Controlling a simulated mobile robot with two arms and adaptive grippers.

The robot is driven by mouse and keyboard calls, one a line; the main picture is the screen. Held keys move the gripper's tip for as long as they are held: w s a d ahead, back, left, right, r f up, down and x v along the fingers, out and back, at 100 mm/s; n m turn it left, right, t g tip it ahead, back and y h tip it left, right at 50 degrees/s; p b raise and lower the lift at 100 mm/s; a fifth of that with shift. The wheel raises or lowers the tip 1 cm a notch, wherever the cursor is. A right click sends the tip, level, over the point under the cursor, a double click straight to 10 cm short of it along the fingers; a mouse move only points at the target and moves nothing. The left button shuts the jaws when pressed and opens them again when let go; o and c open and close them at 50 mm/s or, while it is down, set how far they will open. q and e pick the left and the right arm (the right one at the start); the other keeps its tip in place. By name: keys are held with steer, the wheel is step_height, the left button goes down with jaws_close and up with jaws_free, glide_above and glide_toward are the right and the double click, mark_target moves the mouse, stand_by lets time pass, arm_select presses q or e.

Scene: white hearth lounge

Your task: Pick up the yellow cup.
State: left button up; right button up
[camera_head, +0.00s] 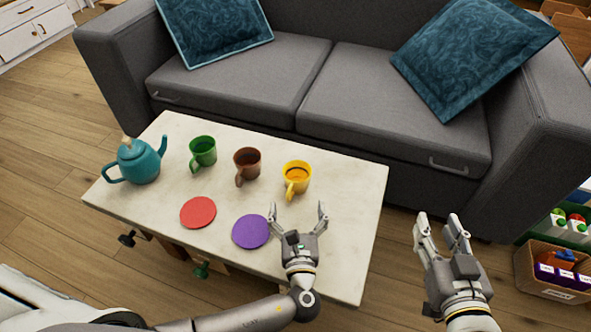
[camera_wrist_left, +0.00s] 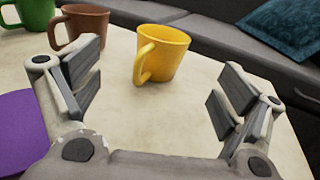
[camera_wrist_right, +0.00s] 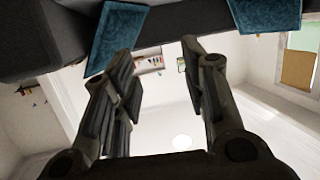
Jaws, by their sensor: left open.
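The yellow cup (camera_head: 297,175) stands upright on the white table (camera_head: 345,215), at the right end of a row of cups. Its handle points toward the front left in the head view. My left gripper (camera_head: 298,213) is open and empty in front of the cup, with its fingers pointing toward it. In the left wrist view the yellow cup (camera_wrist_left: 163,54) is ahead, beyond the open fingertips and between them, with its handle on the left. My right gripper (camera_head: 440,222) is to the right of the table, with its fingers apart and nothing between them, pointing upward.
A brown cup (camera_head: 247,164), a green cup (camera_head: 203,152) and a teal teapot (camera_head: 138,162) stand left of the yellow cup. A red disc (camera_head: 198,212) and a purple disc (camera_head: 251,232) lie in front. A grey sofa (camera_head: 395,125) is behind the table.

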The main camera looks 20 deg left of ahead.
mark_target(298, 182)
arm_select(q)
steer(key=b+x, duration=0.1)
steer(key=x, duration=0.3)
steer(key=shift+w+a+r, duration=0.1)
steer(key=shift+w, duration=0.25)
steer(key=shift+w+a, duration=0.15)
steer(key=shift+w, duration=0.25)
steer(key=b+x, duration=0.1)
steer(key=x, duration=0.1)
steer(key=b+x, duration=0.1)
steer(key=x, duration=0.1)
steer(key=shift+w+d+r, duration=0.1)
steer(key=shift+d, duration=0.1)
steer(key=shift+w+a, duration=0.1)
steer(key=shift+w, duration=0.25)
arm_select(e)
step_height(298, 182, up, 13)
steer(key=s+a+t+y, duration=0.1)
steer(key=t+y, duration=0.1)
steer(key=t, duration=0.6)
steer(key=shift+s+a+r+y, duration=0.2)
steer(key=shift+s+a+y, duration=0.05)
steer(key=shift+y, duration=0.15)
arm_select(q)
steer(key=c, duration=1.2)
